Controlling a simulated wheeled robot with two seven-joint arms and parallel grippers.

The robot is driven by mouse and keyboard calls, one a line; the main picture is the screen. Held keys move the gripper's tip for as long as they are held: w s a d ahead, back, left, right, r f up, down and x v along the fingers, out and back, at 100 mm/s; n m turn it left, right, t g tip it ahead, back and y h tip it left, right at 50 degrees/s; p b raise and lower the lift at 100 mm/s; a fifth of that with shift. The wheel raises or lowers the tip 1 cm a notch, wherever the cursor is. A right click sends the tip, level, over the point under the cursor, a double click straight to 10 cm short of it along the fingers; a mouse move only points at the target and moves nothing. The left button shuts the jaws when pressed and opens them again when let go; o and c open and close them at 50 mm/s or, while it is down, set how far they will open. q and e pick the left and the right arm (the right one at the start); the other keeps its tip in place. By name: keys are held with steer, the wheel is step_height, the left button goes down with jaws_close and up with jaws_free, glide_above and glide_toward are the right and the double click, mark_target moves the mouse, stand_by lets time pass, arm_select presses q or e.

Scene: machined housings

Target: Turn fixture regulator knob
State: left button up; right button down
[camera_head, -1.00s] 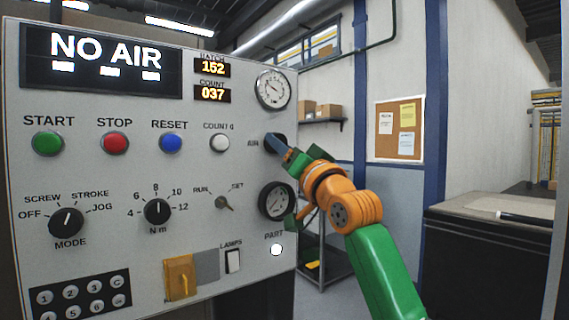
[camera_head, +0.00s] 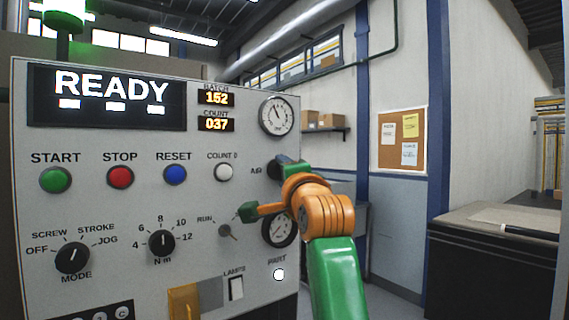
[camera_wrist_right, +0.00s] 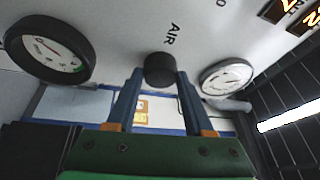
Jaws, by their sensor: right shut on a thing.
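The regulator knob (camera_head: 272,169) is a dark round knob beside the AIR label on the grey panel (camera_head: 215,195). It is partly hidden by my right gripper (camera_head: 283,167) in the head view. In the right wrist view the black knob (camera_wrist_right: 160,66) sits between the two blue fingertips of my right gripper (camera_wrist_right: 158,80), which is shut on it. The upper pressure gauge (camera_head: 276,115) has its needle pointing up and slightly left. The display (camera_head: 110,98) reads READY. My left gripper is not in view.
A lower gauge (camera_head: 278,229) is partly behind my right wrist. A key switch (camera_head: 225,231), a white button (camera_head: 223,172) and a lamps switch (camera_head: 236,287) are close by on the panel. A green lamp (camera_head: 62,22) glows above. Free space lies right of the panel.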

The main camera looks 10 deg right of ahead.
steer(key=shift+r+m+g+p, duration=0.2)
steer(key=shift+m+g+p, duration=0.1)
steer(key=shift+m+p, duration=0.5)
steer(key=shift+c, duration=1.9)
jaws_free()
steer(key=shift+o, duration=0.5)
steer(key=shift+w+f, duration=0.1)
steer(key=shift+f, duration=0.05)
steer(key=s+b, duration=0.5)
steer(key=s, duration=0.2)
steer(key=shift+f, duration=0.3)
